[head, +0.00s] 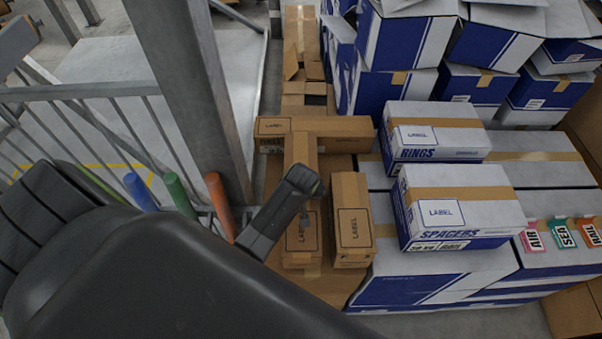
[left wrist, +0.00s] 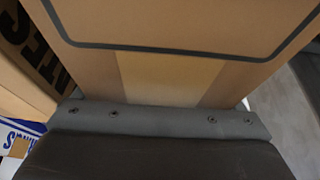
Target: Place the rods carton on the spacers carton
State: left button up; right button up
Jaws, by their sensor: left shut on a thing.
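The spacers carton (head: 460,205), white and blue, lies at the right on a layer of grey-topped blue cartons. My left gripper (head: 301,184) reaches in from the left, over the brown cartons. It is shut on a brown carton (head: 302,240) with a label outline and pale tape, which I take to be the rods carton; its name is not legible. In the left wrist view the held carton (left wrist: 180,25) fills the picture above the gripper bar (left wrist: 160,121). Whether it is lifted clear cannot be told. My right gripper is not in view.
Another brown carton (head: 352,225) stands close to the right of the gripper. A brown carton (head: 345,128) lies behind. The rings carton (head: 435,135) lies behind the spacers carton. A grey post (head: 190,90) and railing are at the left.

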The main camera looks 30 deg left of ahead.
pick_arm(q)
jog(key=shift+w+f, duration=0.1)
jog(key=shift+f, duration=1.4)
jog(key=shift+f, duration=0.1)
jog(key=o, duration=1.6)
jog(key=shift+f, duration=0.1)
jog(key=shift+c, duration=0.2)
